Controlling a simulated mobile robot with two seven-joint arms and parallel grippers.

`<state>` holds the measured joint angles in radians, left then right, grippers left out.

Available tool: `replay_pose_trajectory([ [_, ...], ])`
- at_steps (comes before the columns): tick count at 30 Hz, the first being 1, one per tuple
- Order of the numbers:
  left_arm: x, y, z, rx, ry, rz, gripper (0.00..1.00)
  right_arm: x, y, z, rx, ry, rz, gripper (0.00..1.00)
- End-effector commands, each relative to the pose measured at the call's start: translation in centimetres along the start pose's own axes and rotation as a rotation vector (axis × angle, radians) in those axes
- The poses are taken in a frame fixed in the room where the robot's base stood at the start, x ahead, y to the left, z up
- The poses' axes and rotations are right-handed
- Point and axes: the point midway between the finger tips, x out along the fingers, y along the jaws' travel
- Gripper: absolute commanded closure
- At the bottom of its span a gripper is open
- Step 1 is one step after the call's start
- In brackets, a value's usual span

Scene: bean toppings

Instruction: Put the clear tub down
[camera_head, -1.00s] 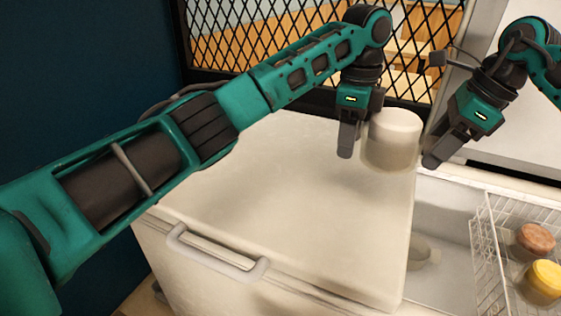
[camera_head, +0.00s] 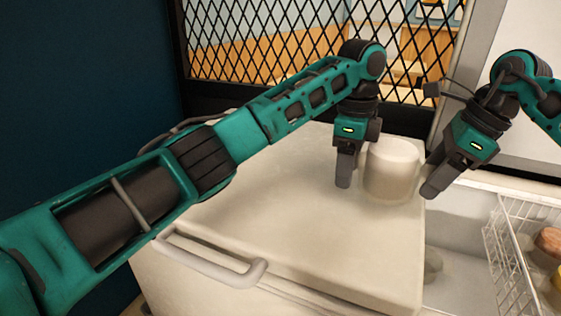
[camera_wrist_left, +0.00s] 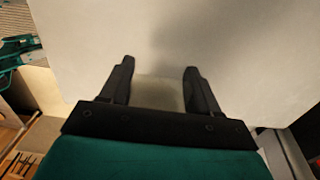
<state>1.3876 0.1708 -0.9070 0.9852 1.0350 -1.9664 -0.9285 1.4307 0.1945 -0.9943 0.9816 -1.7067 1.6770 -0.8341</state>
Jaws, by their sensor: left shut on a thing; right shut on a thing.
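The clear tub (camera_head: 391,172) is a pale, see-through round tub at the right end of the white chest lid (camera_head: 270,215). It is upright, at or just above the lid; I cannot tell whether it touches. My left gripper (camera_head: 345,172) is shut on the tub's left side, fingers pointing down. My right gripper (camera_head: 436,184) is shut on its right side, tilted in from the right. In the left wrist view the tub (camera_wrist_left: 158,92) shows faintly between the dark fingers (camera_wrist_left: 157,75), over the pale lid.
The lid is bare to the left and front of the tub. A handle (camera_head: 215,262) runs along its front edge. A white wire basket (camera_head: 505,250) with small lidded pots (camera_head: 549,240) stands at the lower right. A black mesh screen (camera_head: 270,45) stands behind.

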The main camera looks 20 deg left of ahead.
Motion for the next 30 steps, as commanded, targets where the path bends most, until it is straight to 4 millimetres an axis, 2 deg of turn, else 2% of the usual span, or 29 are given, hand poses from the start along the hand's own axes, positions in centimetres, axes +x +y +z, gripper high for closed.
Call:
replay_pose_trajectory([
  [8, 0.6, 0.0, 0.0, 0.001, 0.001, -0.001, 0.69, 0.6, 0.0, -0.2, -0.001, -0.002, -0.001, 0.69],
  [30, 4.8, 0.0, 0.0, 0.001, 0.001, -0.001, 0.69, 4.4, 0.0, -1.8, 0.000, -0.001, -0.001, 0.69],
])
